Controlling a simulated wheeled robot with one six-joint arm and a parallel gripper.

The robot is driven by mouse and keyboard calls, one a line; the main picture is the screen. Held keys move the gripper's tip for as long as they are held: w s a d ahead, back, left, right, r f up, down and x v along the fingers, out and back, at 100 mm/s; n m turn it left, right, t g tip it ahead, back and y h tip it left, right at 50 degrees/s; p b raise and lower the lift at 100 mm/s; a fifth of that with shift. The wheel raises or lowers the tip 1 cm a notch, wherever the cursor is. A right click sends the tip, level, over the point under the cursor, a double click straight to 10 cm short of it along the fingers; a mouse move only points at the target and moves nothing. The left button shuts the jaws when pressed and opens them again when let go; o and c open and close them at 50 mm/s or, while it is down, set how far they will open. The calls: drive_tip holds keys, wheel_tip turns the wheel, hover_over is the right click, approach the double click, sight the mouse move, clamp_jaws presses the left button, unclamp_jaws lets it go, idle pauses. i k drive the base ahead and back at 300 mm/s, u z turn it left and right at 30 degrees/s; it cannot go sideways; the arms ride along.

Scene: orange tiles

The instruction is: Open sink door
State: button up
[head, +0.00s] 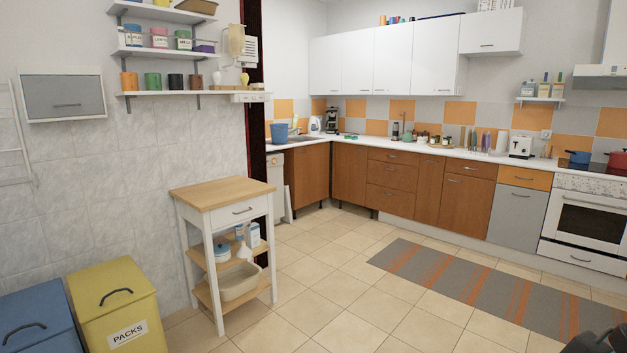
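The sink (303,139) is set into the white counter near the back left corner, with a tap beside a blue bucket. The brown wooden sink door (311,176) is in the cabinet front below it and looks closed, flush with the front. It is far across the room, seen at a slant, and its handle is too small to make out surely. A dark part of my arm, perhaps my gripper (597,341), shows cut off at the bottom right corner, far from the door. Its fingers cannot be made out.
A wooden-topped trolley (222,194) stands at left centre, between me and the sink side. Yellow (115,300) and blue (38,315) bins stand at the lower left. A striped rug (490,285) lies before the right-hand cabinets. The tiled floor in the middle is clear.

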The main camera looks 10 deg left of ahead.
sight(311, 162)
drive_tip(key=u, duration=0.5)
drive_tip(key=i, duration=8.9)
drive_tip(key=z, duration=0.8)
